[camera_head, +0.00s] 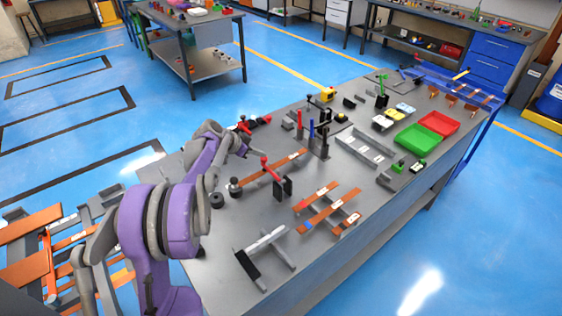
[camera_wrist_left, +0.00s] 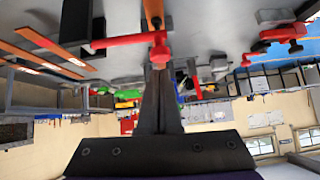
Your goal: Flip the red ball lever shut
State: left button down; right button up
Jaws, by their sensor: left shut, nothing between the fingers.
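The red ball lever (camera_head: 272,170) sits on the grey workbench, its arm running from a dark upright block (camera_head: 284,188) up to a ball at its far left end. In the left wrist view the lever (camera_wrist_left: 125,41) lies across the top, with its ball end right at the fingertips. My left gripper (camera_head: 257,153) reaches in from the left, beside the ball. In the left wrist view its fingers (camera_wrist_left: 159,72) are shut with nothing between them. Whether they touch the ball I cannot tell. My right gripper is in neither view.
Copper bars (camera_head: 329,210) lie front right of the lever. Another red-handled clamp (camera_wrist_left: 272,37) shows right of the lever in the wrist view. Black posts (camera_head: 320,142) stand behind it. Green (camera_head: 417,140) and red (camera_head: 440,123) trays lie farther right.

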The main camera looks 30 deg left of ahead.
pick_arm(q)
jog(key=shift+w+a+f, duration=0.2)
jog(key=shift+a+f, duration=0.2)
jog(key=shift+f, duration=0.3)
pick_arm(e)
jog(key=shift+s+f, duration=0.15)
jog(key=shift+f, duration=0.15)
pick_arm(q)
jog(key=shift+f, duration=0.15)
